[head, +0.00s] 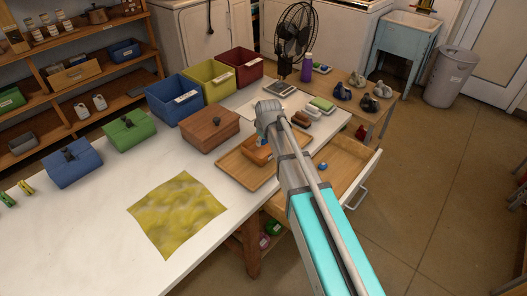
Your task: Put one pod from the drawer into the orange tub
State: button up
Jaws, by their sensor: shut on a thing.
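The orange tub (254,155) sits on a wooden tray on the white table, partly covered by my arm. The wooden drawer (350,168) is pulled out at the table's right side. A small blue pod (323,166) lies in it, and my arm hides part of its inside. My gripper (262,142) points down over or close to the tub, mostly hidden by my wrist. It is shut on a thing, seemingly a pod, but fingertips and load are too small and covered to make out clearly. I cannot tell its height above the tub.
The wooden tray (233,174) surrounds the tub. A lidded brown box (210,131) stands left of it, with blue, yellow and red bins behind. A yellow cloth (177,214) lies in front. A fan (294,35) and purple bottle (306,67) stand behind my arm.

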jog(key=b, duration=0.4)
send_over(262, 150)
jog(key=s, duration=0.2)
jog(key=shift+w+d+f, duration=0.1)
jog(key=shift+f, duration=1.15)
jog(key=shift+w+d+f, duration=0.1)
jog(key=shift+f, duration=1.1)
jog(key=shift+b+x, duration=0.85)
jog(key=shift+f+b, duration=1.2)
jog(key=shift+b, duration=0.05)
jog(key=shift+f, duration=0.25)
jog(key=o, duration=0.9)
jog(key=shift+r, duration=0.15)
